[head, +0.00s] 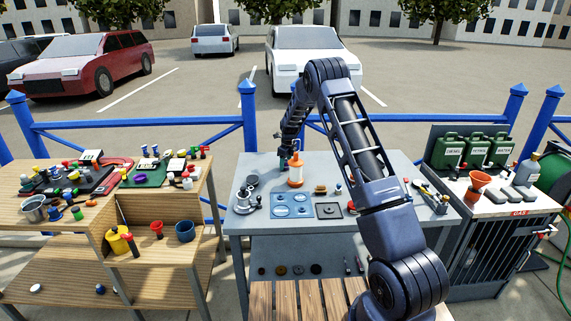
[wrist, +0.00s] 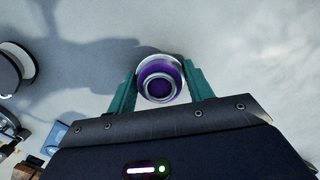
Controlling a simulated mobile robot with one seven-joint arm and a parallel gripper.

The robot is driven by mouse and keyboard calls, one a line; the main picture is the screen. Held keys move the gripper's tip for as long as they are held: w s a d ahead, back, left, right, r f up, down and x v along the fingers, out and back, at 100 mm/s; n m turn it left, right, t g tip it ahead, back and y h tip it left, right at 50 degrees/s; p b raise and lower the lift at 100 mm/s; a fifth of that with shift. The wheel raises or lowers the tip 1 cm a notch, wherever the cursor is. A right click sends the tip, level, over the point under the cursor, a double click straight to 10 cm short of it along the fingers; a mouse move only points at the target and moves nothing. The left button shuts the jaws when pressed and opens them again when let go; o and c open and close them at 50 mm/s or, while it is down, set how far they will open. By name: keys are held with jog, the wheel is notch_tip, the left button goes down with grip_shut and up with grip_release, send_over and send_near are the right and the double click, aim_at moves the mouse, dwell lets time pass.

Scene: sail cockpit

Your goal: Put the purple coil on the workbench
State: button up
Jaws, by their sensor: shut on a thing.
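The purple coil (wrist: 174,70), a round piece with pale metal rims, sits between the two teal fingers of my gripper (wrist: 160,75) in the wrist view. The fingers touch it on both sides, and I see it end-on. Plain grey surface lies behind it; whether the coil touches that surface I cannot tell. In the head view my arm reaches over the far side of a grey table (head: 395,165), which I take as the workbench.
The grey table also holds a blue plate with round recesses (head: 291,204), a dark square tray (head: 329,210) and metal parts (head: 248,201) at left. A wooden bench (head: 60,205) with many small parts stands left. A cabinet with green cans (head: 474,150) stands right.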

jog(key=o, duration=1)
jog(key=shift+f, duration=0.1)
jog(key=shift+o, duration=0.2)
notch_tip(320, 180, up, 12)
jog(key=d+f, duration=0.1)
jog(key=s+d+r+n, duration=0.35)
jog(key=s+r, duration=0.25)
jog(key=r, duration=0.2)
jog(key=s+d+r+n, duration=0.2)
jog(key=s+d+r, duration=0.35)
jog(key=r, duration=0.25)
jog(key=s+d+r+n+t, duration=0.1)
jog(key=s+d+r+n, duration=0.25)
jog(key=s, duration=0.35)
jog(key=s+d+r+n+t, duration=0.1)
jog(key=s+d+r+n, duration=0.15)
jog(key=s+r, duration=0.4)
jog(key=s+d+f+n, duration=0.1)
jog(key=s+n, duration=0.3)
jog(key=s, duration=0.7)
jog(key=s+d+f+n+t, duration=0.1)
jog(key=s+d+n, duration=0.2)
jog(key=s, duration=0.8)
jog(key=s+d+f+n+h, duration=0.1)
jog(key=s+d+n, duration=0.1)
jog(key=s+n, duration=0.4)
jog(key=s, duration=0.5)
jog(key=shift+d+t, duration=0.25)
jog(key=shift+t, duration=0.15)
